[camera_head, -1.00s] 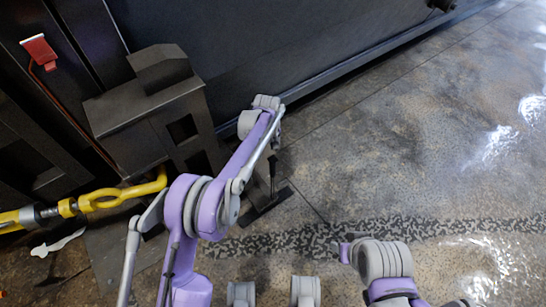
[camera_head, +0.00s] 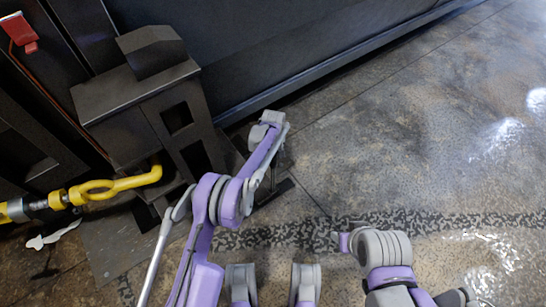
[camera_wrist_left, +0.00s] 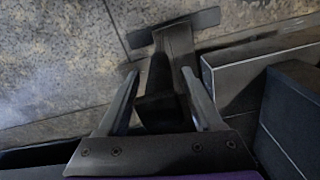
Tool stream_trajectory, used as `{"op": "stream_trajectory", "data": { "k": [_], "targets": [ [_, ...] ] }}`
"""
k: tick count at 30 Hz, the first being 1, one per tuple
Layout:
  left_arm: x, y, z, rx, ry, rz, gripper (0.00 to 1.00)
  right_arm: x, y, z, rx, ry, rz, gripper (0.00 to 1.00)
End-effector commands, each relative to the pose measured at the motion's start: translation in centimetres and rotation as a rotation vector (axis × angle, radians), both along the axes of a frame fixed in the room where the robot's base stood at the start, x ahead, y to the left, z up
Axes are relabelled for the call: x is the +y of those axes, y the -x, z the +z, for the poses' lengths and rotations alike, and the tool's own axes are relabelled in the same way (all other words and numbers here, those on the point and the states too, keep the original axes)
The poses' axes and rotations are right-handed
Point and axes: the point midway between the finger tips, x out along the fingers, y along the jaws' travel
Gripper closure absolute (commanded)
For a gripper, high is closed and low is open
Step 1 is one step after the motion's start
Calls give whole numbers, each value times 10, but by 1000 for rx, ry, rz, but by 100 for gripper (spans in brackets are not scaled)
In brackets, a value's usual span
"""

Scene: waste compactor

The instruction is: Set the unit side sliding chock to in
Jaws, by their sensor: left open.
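A dark metal piece with a flat cross plate, which looks like the sliding chock (camera_wrist_left: 175,32), stands at the top middle of the left wrist view. In the head view its dark foot (camera_head: 272,199) shows low on the floor beside the machine, partly behind my arm. My left gripper (camera_wrist_left: 160,72) is open, with one finger on each side of the chock's dark upright part; I cannot tell whether they touch it. In the head view the left gripper (camera_head: 272,160) points down beside the machine and its fingers are mostly hidden. The right gripper is not in view; only part of my right arm shows.
The dark compactor unit (camera_head: 125,90) with its box-like frame stands left of my left gripper. A yellow hook (camera_head: 122,184) sticks out at the left. A red tag (camera_head: 19,29) hangs at top left. A long dark wall runs behind. The floor (camera_head: 430,140) at right is clear.

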Motion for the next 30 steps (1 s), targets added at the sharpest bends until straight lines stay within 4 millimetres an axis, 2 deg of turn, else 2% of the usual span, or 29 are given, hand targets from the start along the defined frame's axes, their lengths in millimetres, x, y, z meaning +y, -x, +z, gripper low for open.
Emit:
{"op": "stream_trajectory", "data": {
  "k": [9, 20, 30],
  "targets": [
    [0, 0, -3, 0, 0, 0, 33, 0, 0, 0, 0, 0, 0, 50],
    [0, 0, -2, 0, 0, 0, 98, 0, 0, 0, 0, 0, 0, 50],
    [0, 0, -2, 0, 0, 0, 100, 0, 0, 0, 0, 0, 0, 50]
  ]
}}
